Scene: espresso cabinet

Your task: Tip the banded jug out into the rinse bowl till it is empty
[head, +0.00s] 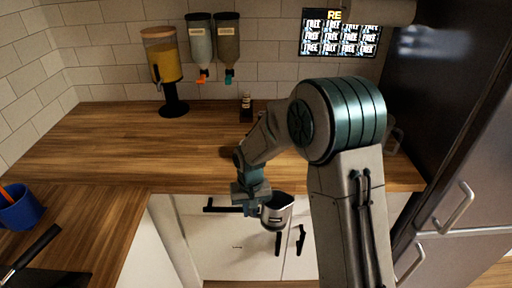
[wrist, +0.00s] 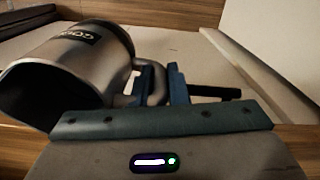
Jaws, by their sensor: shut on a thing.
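The banded jug (head: 277,214) is a metal jug with a dark label on its side. It hangs in front of the white cabinet doors, past the counter's front edge, with its dark mouth facing mostly up in the head view. My gripper (head: 252,200) is shut on its handle. In the wrist view the jug (wrist: 85,65) fills the left side, and its handle lies at the blue-grey fingers (wrist: 170,85). I cannot see what is inside the jug. I see no rinse bowl in either view; my arm hides part of the counter's right side.
The wooden counter (head: 130,145) is largely clear. A juice dispenser (head: 162,65) and a small bottle (head: 246,107) stand at the back. A blue cup (head: 20,208) and a black-handled pan (head: 38,250) are at the left. A tall dark fridge (head: 455,130) bounds the right.

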